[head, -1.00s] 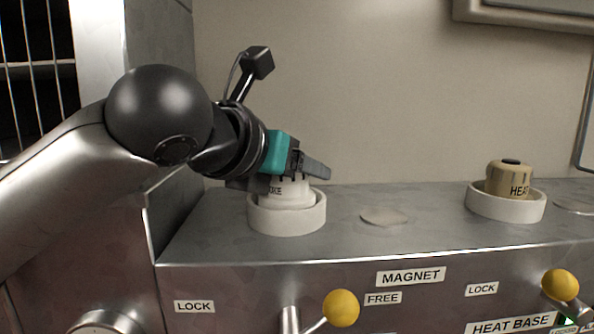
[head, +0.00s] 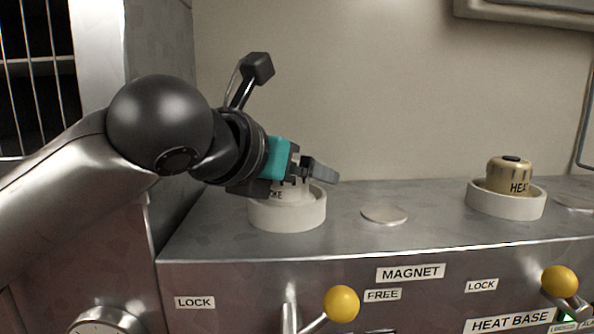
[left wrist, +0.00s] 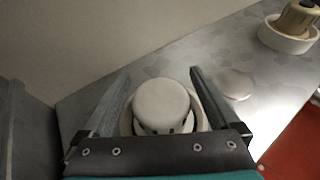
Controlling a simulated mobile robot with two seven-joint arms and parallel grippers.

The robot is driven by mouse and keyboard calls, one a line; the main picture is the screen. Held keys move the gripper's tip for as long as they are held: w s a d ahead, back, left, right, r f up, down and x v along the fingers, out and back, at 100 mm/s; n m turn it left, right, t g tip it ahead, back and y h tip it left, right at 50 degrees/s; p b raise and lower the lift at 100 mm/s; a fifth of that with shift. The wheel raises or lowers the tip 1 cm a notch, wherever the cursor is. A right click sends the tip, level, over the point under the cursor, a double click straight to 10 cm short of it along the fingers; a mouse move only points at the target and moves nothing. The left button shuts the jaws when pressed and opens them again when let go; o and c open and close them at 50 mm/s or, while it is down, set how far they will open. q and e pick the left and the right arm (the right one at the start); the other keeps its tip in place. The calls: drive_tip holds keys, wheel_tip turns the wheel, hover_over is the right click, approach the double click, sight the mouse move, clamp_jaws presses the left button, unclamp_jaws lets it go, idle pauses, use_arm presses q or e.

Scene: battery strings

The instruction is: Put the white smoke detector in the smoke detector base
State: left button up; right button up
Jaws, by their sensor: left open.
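The white smoke detector (head: 290,193) sits inside the white ring-shaped base (head: 287,216) on the left of the metal counter. Its round top (left wrist: 161,105) shows in the left wrist view, with the base's rim (left wrist: 203,112) around it. Whether it is fully seated cannot be told. My left gripper (head: 312,172) is over the detector. In the left wrist view its fingers (left wrist: 160,80) are spread on either side of the detector, with gaps between. My right gripper is in neither view.
A tan heat detector (head: 509,178) stands in another white ring base (head: 506,204) at the right. A flat round disc (head: 384,214) lies between the two bases. Yellow-knobbed levers (head: 341,303) stick out of the front panel. A wall rises behind the counter.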

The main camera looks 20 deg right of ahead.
use_arm(q)
drive_tip(key=b+v, duration=0.2)
drive_tip(key=v, duration=0.9)
drive_tip(key=shift+b, duration=0.3)
drive_tip(key=shift+s+a+r, duration=0.3)
drive_tip(key=shift+s+a, duration=0.05)
drive_tip(key=shift+a, duration=0.05)
drive_tip(key=shift+c, duration=0.2)
